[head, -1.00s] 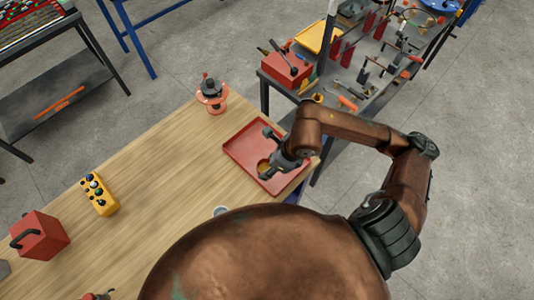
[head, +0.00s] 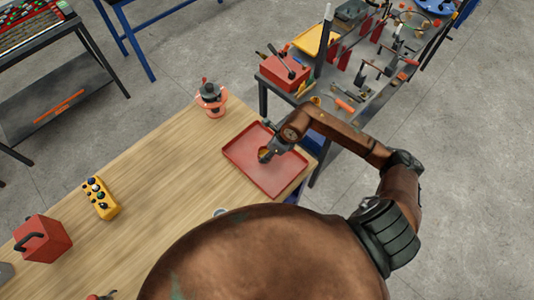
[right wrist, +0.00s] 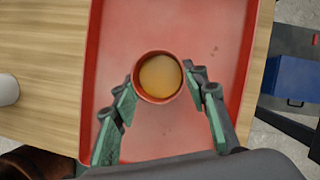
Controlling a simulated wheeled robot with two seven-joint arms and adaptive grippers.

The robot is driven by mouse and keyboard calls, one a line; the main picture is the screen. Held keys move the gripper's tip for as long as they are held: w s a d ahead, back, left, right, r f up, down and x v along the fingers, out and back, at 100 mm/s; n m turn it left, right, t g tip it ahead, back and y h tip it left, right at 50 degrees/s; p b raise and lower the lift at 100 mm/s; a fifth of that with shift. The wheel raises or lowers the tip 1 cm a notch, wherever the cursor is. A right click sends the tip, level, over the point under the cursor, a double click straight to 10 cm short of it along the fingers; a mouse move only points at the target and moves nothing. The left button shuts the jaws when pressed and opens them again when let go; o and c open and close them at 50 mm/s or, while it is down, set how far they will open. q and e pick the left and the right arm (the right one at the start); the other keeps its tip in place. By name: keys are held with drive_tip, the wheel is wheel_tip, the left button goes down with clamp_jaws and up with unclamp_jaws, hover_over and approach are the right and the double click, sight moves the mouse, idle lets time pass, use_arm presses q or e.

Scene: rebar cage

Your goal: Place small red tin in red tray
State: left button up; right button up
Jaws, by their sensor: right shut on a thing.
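The small red tin (right wrist: 158,77), round with an amber inside, is between the fingertips of my right gripper (right wrist: 163,92) in the right wrist view. The gripper is shut on it, one finger on each side. In the head view the tin (head: 263,153) shows in part at the tip of my right gripper (head: 268,152), over the left middle of the red tray (head: 279,181). I cannot tell whether the tin touches the tray floor. The red tray (right wrist: 112,28) fills most of the right wrist view. My left gripper is not in view.
The wooden table (head: 165,185) carries an orange-and-grey object (head: 211,100) behind the tray, a yellow control box (head: 101,198) and a red box (head: 43,240) at left. A pale cup (right wrist: 7,90) stands left of the tray. A cluttered workbench (head: 350,88) is beyond the table.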

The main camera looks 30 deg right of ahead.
drive_tip(key=shift+f, duration=0.7)
drive_tip(key=shift+f, duration=0.1)
drive_tip(key=o, duration=1.2)
drive_tip(key=shift+o, duration=0.2)
drive_tip(key=shift+r, duration=0.2)
drive_tip(key=b+v, duration=0.1)
drive_tip(key=v, duration=1)
drive_tip(key=shift+s+r, duration=0.2)
drive_tip(key=shift+r, duration=0.15)
drive_tip(key=shift+d, duration=0.15)
